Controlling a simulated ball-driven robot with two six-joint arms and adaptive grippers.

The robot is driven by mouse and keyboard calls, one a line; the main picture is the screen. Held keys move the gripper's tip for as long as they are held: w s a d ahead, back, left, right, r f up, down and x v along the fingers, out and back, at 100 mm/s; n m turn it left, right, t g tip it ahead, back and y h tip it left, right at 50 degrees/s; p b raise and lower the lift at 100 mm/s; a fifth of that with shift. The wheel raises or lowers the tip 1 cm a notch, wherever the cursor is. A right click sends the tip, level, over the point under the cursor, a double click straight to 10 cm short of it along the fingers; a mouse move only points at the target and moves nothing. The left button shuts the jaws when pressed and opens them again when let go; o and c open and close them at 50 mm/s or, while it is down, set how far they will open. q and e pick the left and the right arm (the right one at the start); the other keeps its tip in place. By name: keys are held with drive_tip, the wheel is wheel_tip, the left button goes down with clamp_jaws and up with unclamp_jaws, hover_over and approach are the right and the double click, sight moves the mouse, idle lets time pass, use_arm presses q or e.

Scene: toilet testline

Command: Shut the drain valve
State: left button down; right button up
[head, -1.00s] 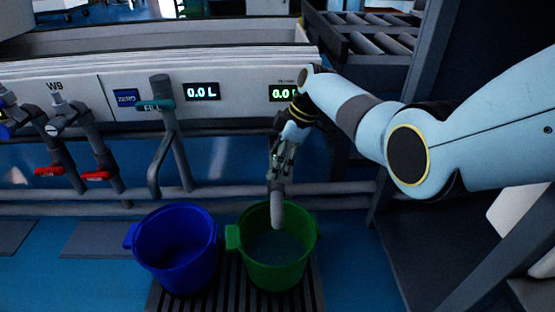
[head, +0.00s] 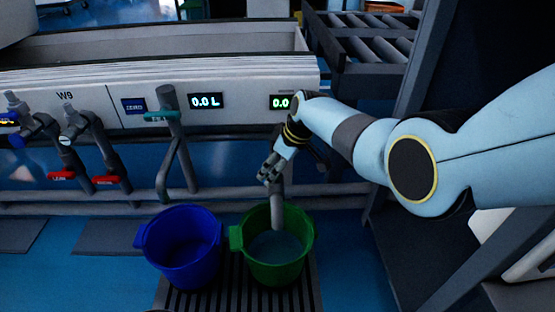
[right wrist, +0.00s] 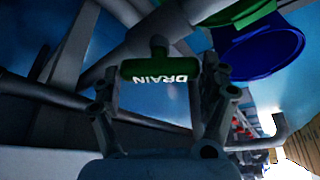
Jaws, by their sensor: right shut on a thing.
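The drain valve's green handle (right wrist: 160,72), lettered DRAIN, shows in the right wrist view between the two fingers of my right gripper. In the head view my right gripper (head: 269,174) is shut at the top of the grey drain pipe (head: 277,207), and it hides the handle there. The pipe's lower end points down into the green bucket (head: 272,274). A pale blue-grey surface shows inside that bucket; I cannot tell how deep it is. My left gripper is not in view.
A blue bucket (head: 182,274) stands left of the green one on a dark floor grating (head: 228,292). The teal-handled fill pipe (head: 168,118) and two red-handled valves are further left. The white panel (head: 225,121) with lit displays runs behind.

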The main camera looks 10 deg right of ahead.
drive_tip(key=m, duration=0.1)
drive_tip(key=m+p, duration=0.1)
drive_tip(key=shift+a+r+m+t+h, duration=0.1)
drive_tip(key=shift+r+m+t+h, duration=0.1)
drive_tip(key=shift+m+t+h, duration=0.2)
drive_tip(key=shift+f+m+h+p, duration=0.1)
drive_tip(key=shift+m+h+p, duration=0.3)
drive_tip(key=shift+m, duration=0.5)
drive_tip(key=shift+a+m+t+h, duration=0.1)
drive_tip(key=shift+m+t+h, duration=0.2)
drive_tip(key=shift+m, duration=0.5)
drive_tip(key=m+h, duration=0.1)
drive_tip(key=m, duration=0.2)
drive_tip(key=shift+f, duration=0.15)
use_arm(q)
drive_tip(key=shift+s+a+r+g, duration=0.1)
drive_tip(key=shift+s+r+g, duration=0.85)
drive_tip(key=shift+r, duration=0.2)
use_arm(e)
drive_tip(key=shift+m+h, duration=0.3)
drive_tip(key=shift+m, duration=0.3)
use_arm(q)
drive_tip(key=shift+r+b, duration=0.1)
drive_tip(key=shift+b, duration=0.2)
use_arm(e)
drive_tip(key=shift+m, duration=0.3)
drive_tip(key=o, duration=1.1)
